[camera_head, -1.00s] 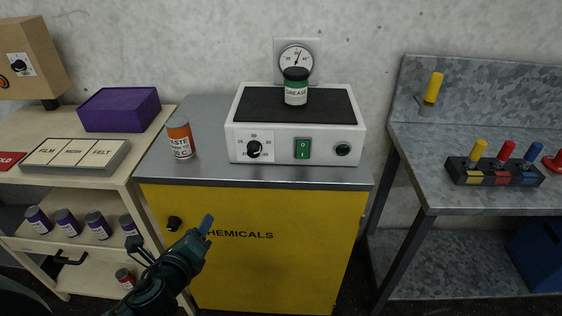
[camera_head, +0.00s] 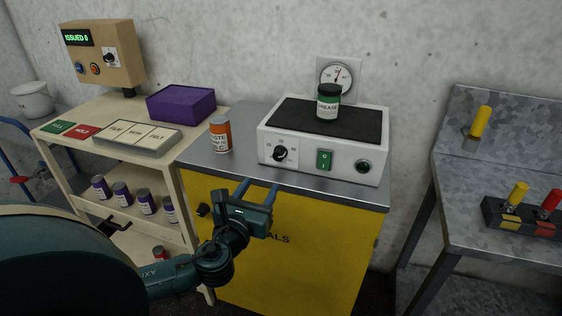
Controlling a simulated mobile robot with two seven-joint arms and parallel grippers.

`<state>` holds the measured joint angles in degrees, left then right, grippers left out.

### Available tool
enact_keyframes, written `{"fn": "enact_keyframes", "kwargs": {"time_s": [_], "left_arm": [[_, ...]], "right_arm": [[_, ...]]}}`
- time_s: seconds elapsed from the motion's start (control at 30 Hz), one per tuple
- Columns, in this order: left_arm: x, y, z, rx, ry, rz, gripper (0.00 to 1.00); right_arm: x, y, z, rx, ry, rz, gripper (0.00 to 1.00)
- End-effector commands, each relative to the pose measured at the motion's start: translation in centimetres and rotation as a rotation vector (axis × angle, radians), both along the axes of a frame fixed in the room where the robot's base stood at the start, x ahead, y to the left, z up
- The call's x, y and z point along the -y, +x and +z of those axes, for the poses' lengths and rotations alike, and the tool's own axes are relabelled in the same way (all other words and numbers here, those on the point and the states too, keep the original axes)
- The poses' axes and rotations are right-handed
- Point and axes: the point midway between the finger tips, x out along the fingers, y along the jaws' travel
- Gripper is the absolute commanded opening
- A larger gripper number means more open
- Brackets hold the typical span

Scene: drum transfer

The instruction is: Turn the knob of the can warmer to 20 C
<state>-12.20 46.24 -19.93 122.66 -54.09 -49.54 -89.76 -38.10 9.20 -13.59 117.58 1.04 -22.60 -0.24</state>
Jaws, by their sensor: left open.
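The can warmer (camera_head: 276,141) is a white box with a black top plate, standing on the grey top of a yellow cabinet. Its black knob (camera_head: 280,153) is on the left of the front panel; its exact setting is too small to read. A green switch (camera_head: 324,159) and a dark round button (camera_head: 362,166) are to the right. A green grease can (camera_head: 328,102) stands upright on the plate. My left gripper (camera_head: 259,190) is open and empty, in front of the cabinet's top edge, below and left of the knob and apart from it. My right gripper is not in view.
An orange can (camera_head: 220,135) stands left of the warmer. A gauge (camera_head: 337,76) is on the wall behind. The yellow cabinet (camera_head: 330,235) is below. A shelf cart (camera_head: 190,142) stands left, a metal bench (camera_head: 462,225) right.

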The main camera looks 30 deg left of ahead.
Motion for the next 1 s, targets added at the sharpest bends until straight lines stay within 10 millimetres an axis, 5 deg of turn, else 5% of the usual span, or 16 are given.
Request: {"fn": "enact_keyframes", "kwargs": {"time_s": [0.5,1.0], "left_arm": [[-2.3,9.7,0.2,0.001,-0.005,0.002,0.50],[-2.8,11.6,0.0,-0.001,-0.003,0.000,0.50]], "right_arm": [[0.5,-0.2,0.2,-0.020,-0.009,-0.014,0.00],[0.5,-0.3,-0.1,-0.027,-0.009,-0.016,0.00]]}}
